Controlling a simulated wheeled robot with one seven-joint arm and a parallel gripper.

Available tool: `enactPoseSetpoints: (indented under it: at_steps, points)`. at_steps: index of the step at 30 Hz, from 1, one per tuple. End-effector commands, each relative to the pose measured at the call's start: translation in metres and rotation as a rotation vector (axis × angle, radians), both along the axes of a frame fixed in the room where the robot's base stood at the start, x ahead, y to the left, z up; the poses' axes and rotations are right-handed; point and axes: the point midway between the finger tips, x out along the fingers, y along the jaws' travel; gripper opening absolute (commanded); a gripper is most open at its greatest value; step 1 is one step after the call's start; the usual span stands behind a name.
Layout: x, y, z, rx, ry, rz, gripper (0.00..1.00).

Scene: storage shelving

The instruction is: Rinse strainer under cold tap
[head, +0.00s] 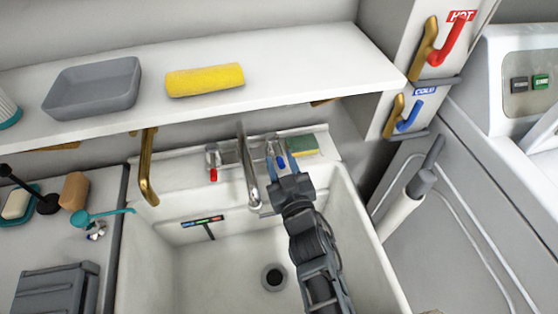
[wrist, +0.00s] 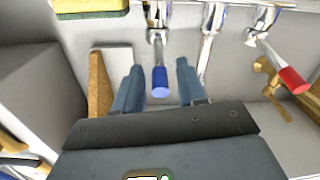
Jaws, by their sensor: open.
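The cold tap has a blue handle (head: 281,162) on the ledge behind the sink, right of the spout (head: 246,165). My gripper (head: 280,152) is open there and empty. In the wrist view the blue handle (wrist: 160,82) stands between the two spread fingers (wrist: 160,68), with gaps on both sides. A teal long-handled tool (head: 108,213), which may be the strainer, lies on the counter left of the sink; its head is too small to make out clearly. No water shows at the spout.
The red hot handle (head: 214,174) is left of the spout. A green-yellow sponge (head: 303,145) sits just right of my gripper. The sink basin (head: 215,262) is empty.

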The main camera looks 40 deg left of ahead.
Motion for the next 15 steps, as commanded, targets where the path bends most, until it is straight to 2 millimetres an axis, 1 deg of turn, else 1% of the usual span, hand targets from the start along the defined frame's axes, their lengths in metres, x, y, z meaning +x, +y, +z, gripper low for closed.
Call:
enactPoseSetpoints:
  at_steps: [1,6,15]
  points:
    - [0.003,0.005,-0.003,-0.001,-0.001,0.002,0.40]
    - [0.011,0.014,-0.001,0.000,0.000,0.001,0.40]
    - [0.014,0.018,0.000,-0.001,0.000,-0.001,0.40]
